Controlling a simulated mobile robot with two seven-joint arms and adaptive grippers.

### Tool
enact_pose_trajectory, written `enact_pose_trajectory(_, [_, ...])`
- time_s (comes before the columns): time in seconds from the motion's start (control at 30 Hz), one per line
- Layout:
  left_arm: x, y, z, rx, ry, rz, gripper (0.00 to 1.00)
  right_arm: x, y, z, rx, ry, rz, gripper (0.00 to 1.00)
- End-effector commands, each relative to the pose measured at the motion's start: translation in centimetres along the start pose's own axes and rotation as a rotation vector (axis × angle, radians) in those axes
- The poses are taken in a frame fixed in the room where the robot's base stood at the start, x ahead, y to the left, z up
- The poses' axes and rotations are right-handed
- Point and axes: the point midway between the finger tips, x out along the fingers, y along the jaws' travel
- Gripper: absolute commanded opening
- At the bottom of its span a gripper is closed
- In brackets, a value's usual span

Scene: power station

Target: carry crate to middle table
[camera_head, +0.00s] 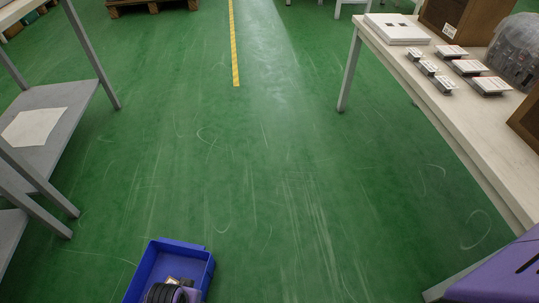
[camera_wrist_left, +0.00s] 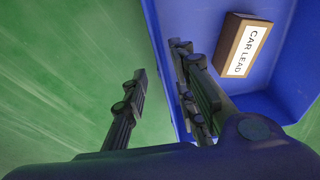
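The blue crate (camera_head: 205,262) is at the bottom of the head view, low in front of me. A brown box labelled "CAR LEAD" (camera_wrist_left: 243,45) lies inside it in the left wrist view. My left gripper (camera_wrist_left: 160,62) is open at the crate's side wall (camera_wrist_left: 162,45). One finger is outside the wall over the green floor, the other on the inner side, with a visible gap to the outer finger. My left wrist covers part of the crate in the head view. My right gripper is not in view. I cannot tell which table is the middle one.
A pale table (camera_head: 468,125) on the right bears a white panel (camera_head: 397,29), several small modules and brown boxes. A grey shelf rack (camera_head: 62,100) stands at left. The green floor between is clear, with a yellow line (camera_head: 234,45). A wooden pallet (camera_head: 150,5) lies far back.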

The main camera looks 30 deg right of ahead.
Motion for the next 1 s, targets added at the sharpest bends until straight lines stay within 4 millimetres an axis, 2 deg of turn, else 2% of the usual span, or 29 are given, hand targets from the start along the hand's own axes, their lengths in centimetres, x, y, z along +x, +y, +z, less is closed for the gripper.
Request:
enact_pose_trajectory(0.03, [1.0, 0.1, 0.1, 0.000, -0.003, 0.001, 0.26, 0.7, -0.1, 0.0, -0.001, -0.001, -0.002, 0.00])
enact_pose_trajectory(0.27, [2.8, 0.0, -0.1, 0.000, -0.001, 0.001, 0.26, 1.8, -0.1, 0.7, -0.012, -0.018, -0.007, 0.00])
enact_pose_trajectory(0.53, [6.5, -0.2, -0.3, 0.000, -0.002, 0.002, 0.26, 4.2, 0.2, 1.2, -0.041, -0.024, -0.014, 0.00])
enact_pose_trajectory(0.8, [6.8, -0.2, -0.4, 0.000, 0.001, 0.000, 0.26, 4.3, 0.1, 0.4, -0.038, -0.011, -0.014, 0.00])
enact_pose_trajectory(0.87, [6.8, -0.2, -0.4, 0.000, 0.001, 0.000, 0.21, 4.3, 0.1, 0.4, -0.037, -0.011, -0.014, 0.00])
enact_pose_trajectory(1.0, [6.8, -0.2, -0.4, 0.000, 0.001, 0.000, 0.02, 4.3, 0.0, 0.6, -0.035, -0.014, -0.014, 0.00])
